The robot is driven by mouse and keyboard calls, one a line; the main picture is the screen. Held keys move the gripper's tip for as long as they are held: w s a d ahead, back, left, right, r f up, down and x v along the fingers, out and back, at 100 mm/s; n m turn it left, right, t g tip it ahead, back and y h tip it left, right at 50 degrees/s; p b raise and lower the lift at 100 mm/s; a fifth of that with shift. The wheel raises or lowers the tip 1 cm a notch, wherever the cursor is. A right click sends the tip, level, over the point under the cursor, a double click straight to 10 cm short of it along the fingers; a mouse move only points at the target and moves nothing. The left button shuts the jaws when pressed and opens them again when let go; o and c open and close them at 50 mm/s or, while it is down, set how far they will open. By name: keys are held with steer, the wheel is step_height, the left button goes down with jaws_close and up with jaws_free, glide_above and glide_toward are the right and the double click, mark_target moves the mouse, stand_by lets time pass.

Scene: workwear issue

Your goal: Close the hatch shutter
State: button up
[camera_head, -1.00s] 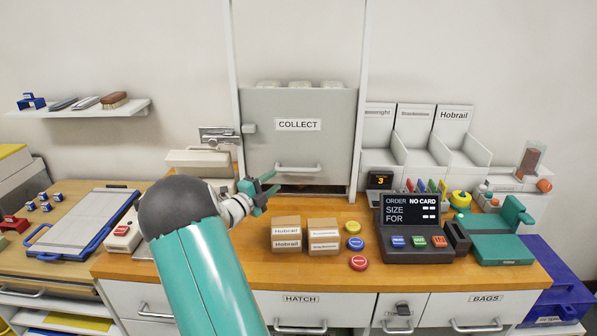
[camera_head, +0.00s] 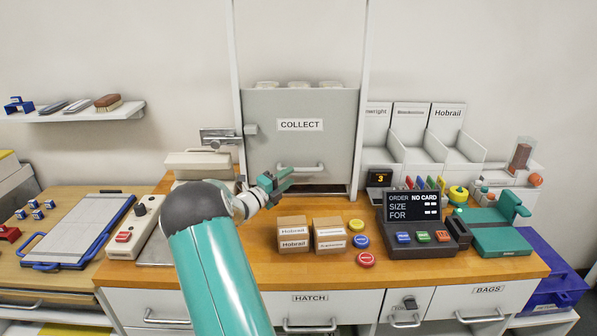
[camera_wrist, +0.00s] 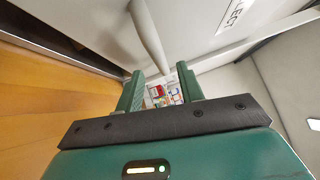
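The hatch shutter (camera_head: 268,147) is a grey panel marked COLLECT between white upright rails at the back of the counter. A dark gap shows under its lower edge. Its pale bar handle (camera_head: 305,168) runs across near the bottom; the handle also shows close up in the wrist view (camera_wrist: 149,36). My gripper (camera_head: 281,177) is at the handle's left end, low in front of the shutter. In the wrist view its green fingers (camera_wrist: 160,80) are apart with nothing gripped, and the handle reaches toward the space between them. I cannot tell whether they touch it.
Two cardboard boxes (camera_head: 293,242) and red, yellow and blue buttons (camera_head: 361,241) stand on the wooden counter in front of the shutter. An order terminal (camera_head: 415,238) is to the right. A metal latch (camera_head: 222,136) sits beside the shutter's left rail. A white control box (camera_head: 133,232) stands left.

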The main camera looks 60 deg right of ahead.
mark_target(299, 171)
steer(key=x, duration=0.6)
steer(key=shift+a, duration=0.1)
jaws_close()
